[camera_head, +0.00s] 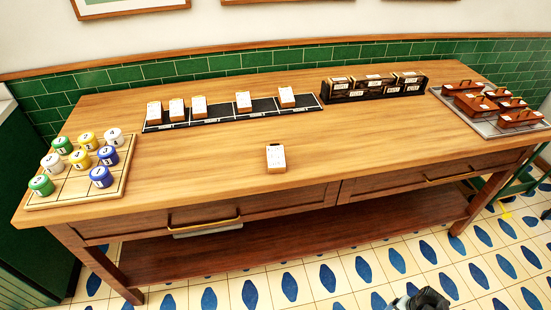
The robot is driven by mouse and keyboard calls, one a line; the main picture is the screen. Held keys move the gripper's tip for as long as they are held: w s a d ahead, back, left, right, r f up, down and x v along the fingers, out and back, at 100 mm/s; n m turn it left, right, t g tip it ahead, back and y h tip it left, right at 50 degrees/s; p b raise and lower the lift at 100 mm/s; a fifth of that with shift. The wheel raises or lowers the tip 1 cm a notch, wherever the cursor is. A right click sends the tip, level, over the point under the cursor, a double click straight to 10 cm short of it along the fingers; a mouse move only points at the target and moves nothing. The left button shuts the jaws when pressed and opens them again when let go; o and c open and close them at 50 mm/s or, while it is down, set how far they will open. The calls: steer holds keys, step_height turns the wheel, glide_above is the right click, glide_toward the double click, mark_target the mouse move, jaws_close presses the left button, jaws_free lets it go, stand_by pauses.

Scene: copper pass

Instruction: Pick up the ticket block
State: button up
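A ticket block (276,157), small with a white printed face and a tan wooden edge, sits alone on the bare middle of the wooden table near its front edge. Several similar blocks stand in a row on a long black rack (222,109) behind it, with a gap between the third and fourth from the left. A dark grey and black part of my arm (427,299) shows at the bottom edge, in front of the table and well apart from the block. Its fingers cannot be made out.
A wooden tray (66,196) with coloured, numbered round pieces is at the left. A black holder (374,87) with dark boxes stands at the back. A grey tray (487,123) with reddish-brown handled pieces is at the right. The tabletop around the lone block is clear.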

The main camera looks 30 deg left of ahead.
steer(key=w+d+r+m+t+h, duration=0.15)
steer(key=w+d+r+t, duration=0.3)
steer(key=w+r, duration=0.95)
steer(key=w+d+r+m+t+y, duration=0.1)
steer(key=w+d+r+m+t, duration=0.4)
steer(key=w+r, duration=0.9)
steer(key=w+r+t, duration=0.4)
steer(key=w+r, duration=0.7)
steer(key=w+a+r+n, duration=0.2)
steer(key=a+r, duration=0.7)
steer(key=r, duration=0.2)
steer(key=s+a+r+n+y, duration=0.1)
steer(key=a+r+n+y, duration=0.25)
steer(key=a, duration=0.95)
step_height(320, 180, up, 5)
steer(key=n+g+h, duration=0.1)
steer(key=n+g, duration=0.9)
steer(key=n, duration=0.2)
glide_above(275, 153)
steer(key=s+d, duration=0.3)
steer(key=s, duration=0.1)
steer(key=x, duration=0.8)
steer(key=shift+d+f, duration=0.1)
steer(key=shift+d, duration=0.05)
steer(key=shift+x, duration=2.6)
